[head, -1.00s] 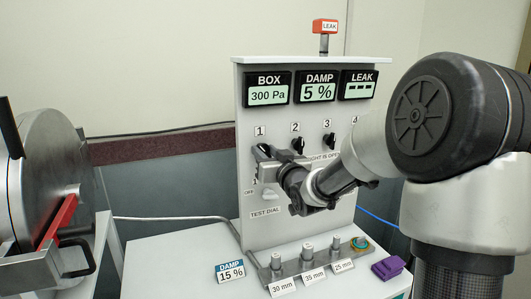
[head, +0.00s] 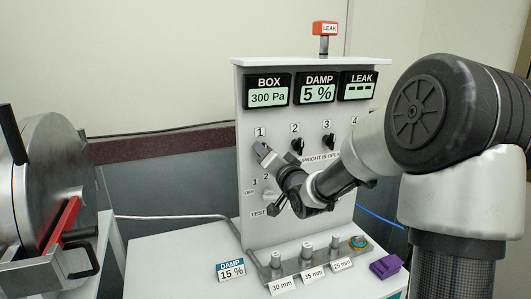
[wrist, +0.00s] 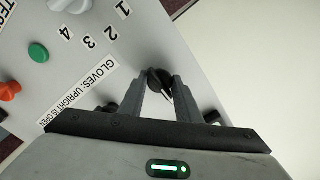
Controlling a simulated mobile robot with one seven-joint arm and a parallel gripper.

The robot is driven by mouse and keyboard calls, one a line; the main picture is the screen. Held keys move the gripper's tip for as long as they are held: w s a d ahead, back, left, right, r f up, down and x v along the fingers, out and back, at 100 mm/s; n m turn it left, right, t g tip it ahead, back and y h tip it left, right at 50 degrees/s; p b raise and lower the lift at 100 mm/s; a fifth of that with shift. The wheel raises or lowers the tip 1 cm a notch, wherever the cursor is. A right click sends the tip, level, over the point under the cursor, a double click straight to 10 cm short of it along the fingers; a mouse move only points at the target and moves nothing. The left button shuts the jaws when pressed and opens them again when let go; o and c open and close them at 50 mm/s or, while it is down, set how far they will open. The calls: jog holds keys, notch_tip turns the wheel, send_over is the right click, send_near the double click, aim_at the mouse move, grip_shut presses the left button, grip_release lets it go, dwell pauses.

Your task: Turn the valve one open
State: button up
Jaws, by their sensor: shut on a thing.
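Valve one is a small black knob under the label 1 (head: 260,132) on the white panel (head: 245,215). In the head view my gripper (head: 262,149) covers most of it. In the wrist view the valve one knob (wrist: 158,78) sits between the two fingertips, with a pale pointer line on it. My gripper (wrist: 160,84) is shut on this knob, its fingers tilted in the head view. The knob's exact angle is hard to tell. A label about gloves, "upright is open" (wrist: 75,95), is upside down in the wrist view.
Valve two (head: 297,145) and valve three (head: 328,142) are close to the right; my arm hides valve four. The displays read box 300 Pa (head: 268,97), damp 5 % (head: 320,94) and leak dashes (head: 357,91). The test dial (head: 269,196) is just below my gripper.

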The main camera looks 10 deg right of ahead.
jog(key=shift+f, duration=0.1)
dwell(0.4)
jog(key=o, duration=1.1)
jog(key=shift+c, duration=0.2)
